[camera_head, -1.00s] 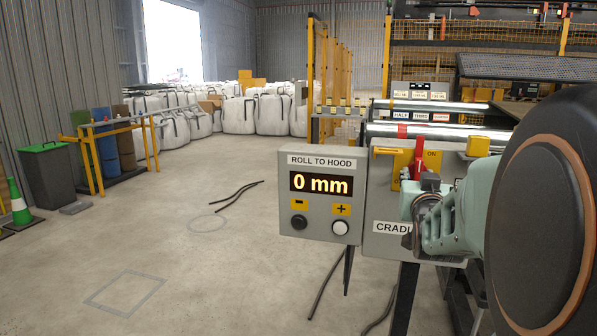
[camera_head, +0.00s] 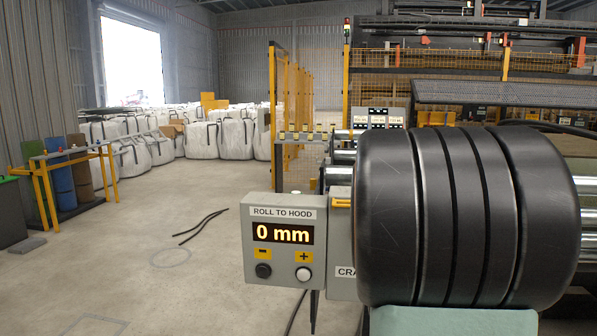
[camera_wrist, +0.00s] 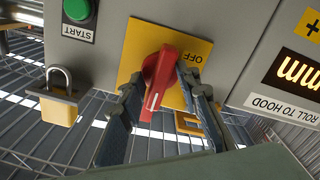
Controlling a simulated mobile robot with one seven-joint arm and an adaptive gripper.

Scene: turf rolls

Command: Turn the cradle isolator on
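The cradle isolator's red handle (camera_wrist: 160,78) sits on a yellow plate (camera_wrist: 128,62) on a grey box in the wrist view, which is turned nearly upside down. The handle's white-marked end points down in that picture, slightly left. The word OFF shows right of the handle; I cannot read an ON mark. My gripper (camera_wrist: 162,86) has one finger on each side of the handle, with the fingers apart and small gaps seeming to show; firm contact cannot be told. In the head view my dark arm link hides the handle and gripper; only the box's edge (camera_head: 342,283) shows.
A ROLL TO HOOD display box (camera_head: 283,240) reading 0 mm, with two buttons, stands directly beside the isolator box. A brass padlock (camera_wrist: 59,100) and a green START button (camera_wrist: 77,10) are left of the handle in the wrist view. Open floor lies at the left.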

